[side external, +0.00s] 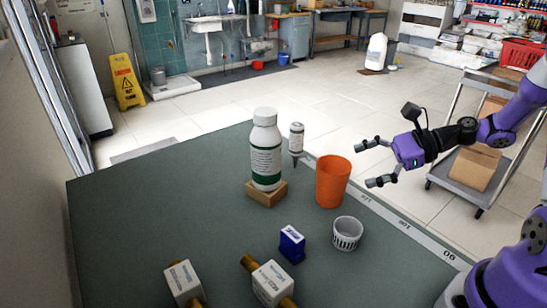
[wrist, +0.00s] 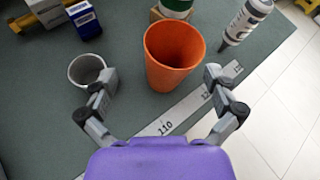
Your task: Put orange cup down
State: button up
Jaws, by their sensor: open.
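The orange cup (side external: 332,182) stands upright on the dark green table (side external: 130,215), near its right edge. It also shows in the wrist view (wrist: 173,58), ahead of my gripper and between the lines of its fingers. My gripper (side external: 374,162) is open and empty, to the right of the cup in the side external view, with a gap between them. In the wrist view its two fingertips (wrist: 161,76) are spread apart on either side of the cup's near part. I cannot tell exactly how far the fingertips are from the cup.
A white-grey cup (side external: 347,234) stands close by the orange cup. A large white bottle (side external: 266,150) stands on a wooden block (side external: 266,194); a smaller bottle (side external: 296,138) stands behind. A blue box (side external: 291,244) and two brass-ended valves (side external: 272,283) lie nearer. The table's left is clear.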

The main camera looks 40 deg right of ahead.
aim_at(334, 165)
jog(key=w+a+m, duration=0.1)
jog(key=w+a+f+m+t, duration=0.1)
jog(key=w, duration=0.1)
jog(key=w+a+f+m, duration=0.1)
jog(key=w, duration=0.1)
jog(key=shift+w+a+t+y, duration=0.1)
jog(key=shift+a+t+y, duration=0.1)
jog(key=shift+t+y, duration=0.15)
jog(key=c, duration=1)
jog(key=shift+o, duration=0.2)
